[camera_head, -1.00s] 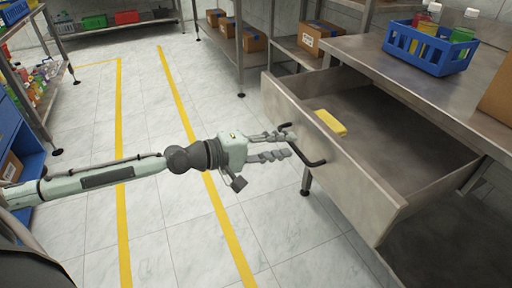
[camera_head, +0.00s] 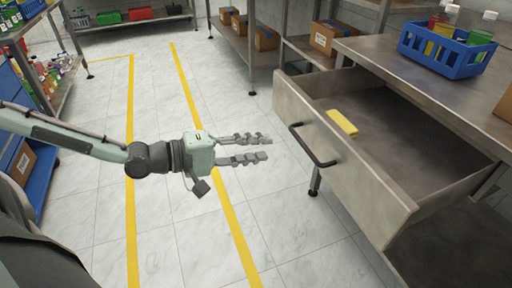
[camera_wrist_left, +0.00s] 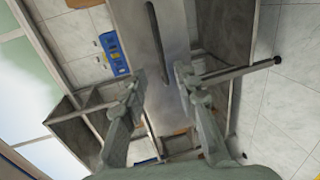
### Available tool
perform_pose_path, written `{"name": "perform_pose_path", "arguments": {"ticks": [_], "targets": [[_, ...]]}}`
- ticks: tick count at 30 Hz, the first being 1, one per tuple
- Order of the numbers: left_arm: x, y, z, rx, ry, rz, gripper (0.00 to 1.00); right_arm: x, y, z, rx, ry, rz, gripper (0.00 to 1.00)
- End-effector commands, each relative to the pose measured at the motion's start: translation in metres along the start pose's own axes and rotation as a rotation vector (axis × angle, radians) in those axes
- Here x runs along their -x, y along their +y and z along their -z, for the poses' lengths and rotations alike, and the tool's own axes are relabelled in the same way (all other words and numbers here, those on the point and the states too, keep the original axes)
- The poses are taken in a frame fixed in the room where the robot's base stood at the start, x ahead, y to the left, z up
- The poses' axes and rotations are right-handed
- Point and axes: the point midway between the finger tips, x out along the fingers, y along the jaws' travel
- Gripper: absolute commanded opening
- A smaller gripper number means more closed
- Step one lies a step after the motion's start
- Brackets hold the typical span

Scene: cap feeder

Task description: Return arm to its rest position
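My left gripper (camera_head: 268,147) is open and empty in the head view, in the air over the floor. Its fingers point right, toward the drawer, and are apart from the dark drawer handle (camera_head: 314,146). The drawer (camera_head: 345,180) is pulled out from the steel table, with a yellow block (camera_head: 342,122) inside near its front panel. In the left wrist view the two fingers (camera_wrist_left: 153,83) are spread, with the drawer front (camera_wrist_left: 160,50) and the dark handle (camera_wrist_left: 170,45) beyond them. My right gripper is not in view.
A blue basket (camera_head: 445,48) with bottles and cups stands on the steel tabletop (camera_head: 385,50). Shelves with cardboard boxes (camera_head: 267,38) are at the back. A shelf rack (camera_head: 50,80) stands at the left. The marble floor with yellow lines (camera_head: 190,90) is open around my arm.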

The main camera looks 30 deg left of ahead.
Motion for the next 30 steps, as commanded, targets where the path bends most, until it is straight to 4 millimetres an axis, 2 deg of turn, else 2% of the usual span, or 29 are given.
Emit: {"name": "perform_pose_path", "arguments": {"ticks": [13,17,20,23,27,30], "targets": [[0.000,-0.002,-0.001,-0.006,-0.001,0.001,0.30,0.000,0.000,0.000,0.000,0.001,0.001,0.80],[-0.004,-0.019,-0.007,-0.085,-0.013,0.027,0.30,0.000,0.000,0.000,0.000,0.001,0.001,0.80],[-0.011,-0.051,-0.018,-0.238,-0.028,0.081,0.30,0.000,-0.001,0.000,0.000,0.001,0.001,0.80],[-0.018,-0.094,-0.025,-0.444,-0.035,0.172,0.30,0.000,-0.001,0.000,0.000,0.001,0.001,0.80],[-0.023,-0.161,-0.025,-0.716,-0.037,0.354,0.30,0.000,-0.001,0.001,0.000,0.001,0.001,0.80],[-0.019,-0.210,-0.024,-0.875,-0.054,0.524,0.30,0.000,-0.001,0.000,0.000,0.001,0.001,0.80]]}}
